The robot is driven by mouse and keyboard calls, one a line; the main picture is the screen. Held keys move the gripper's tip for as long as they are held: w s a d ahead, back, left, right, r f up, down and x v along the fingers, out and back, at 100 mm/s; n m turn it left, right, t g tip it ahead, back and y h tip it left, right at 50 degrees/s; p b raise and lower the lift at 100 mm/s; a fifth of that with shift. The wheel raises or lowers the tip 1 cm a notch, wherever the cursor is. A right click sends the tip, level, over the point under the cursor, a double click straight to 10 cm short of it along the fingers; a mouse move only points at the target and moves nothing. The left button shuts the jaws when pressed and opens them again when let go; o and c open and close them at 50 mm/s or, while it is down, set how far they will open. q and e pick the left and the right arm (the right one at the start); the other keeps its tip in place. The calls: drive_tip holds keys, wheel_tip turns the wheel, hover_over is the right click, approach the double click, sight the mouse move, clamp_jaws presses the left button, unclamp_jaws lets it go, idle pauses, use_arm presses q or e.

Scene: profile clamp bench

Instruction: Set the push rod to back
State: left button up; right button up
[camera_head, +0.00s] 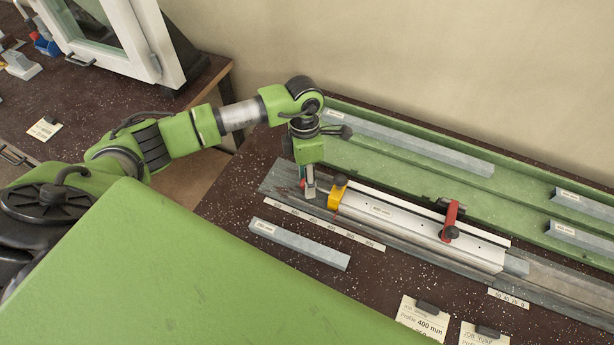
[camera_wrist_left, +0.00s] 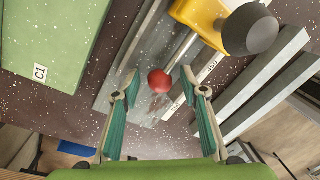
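The clamp bench holds a silver profile (camera_head: 400,218) marked 400 mm, lying in its channel. At its left end is a yellow block with a black knob (camera_head: 335,193), also in the left wrist view (camera_wrist_left: 212,20). A red ball knob (camera_wrist_left: 159,81), perhaps the push rod's handle, stands over the grey rail. My left gripper (camera_head: 308,194) points down at the rail's left end, just left of the yellow block. In the left wrist view its fingers (camera_wrist_left: 159,76) are apart, with the ball between the tips; I cannot tell whether they touch it. My right gripper is out of view.
A red clamp lever (camera_head: 449,218) stands over the profile. A green tray (camera_head: 400,165) with several grey profiles lies behind the bench. A loose grey bar (camera_head: 300,245) and a number scale (camera_head: 330,226) lie in front. Label cards (camera_head: 425,318) are at the front.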

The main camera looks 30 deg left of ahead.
sight(270, 174)
use_arm(q)
drive_tip(key=shift+f, duration=0.1)
clamp_jaws()
drive_tip(key=a+b, duration=0.1)
drive_tip(key=a, duration=0.2)
drive_tip(key=a+b, duration=0.2)
drive_tip(key=a, duration=0.2)
drive_tip(key=a+b, duration=0.2)
drive_tip(key=a, duration=0.2)
drive_tip(key=shift+s+a, duration=0.25)
drive_tip(key=shift+a, duration=0.3)
unclamp_jaws()
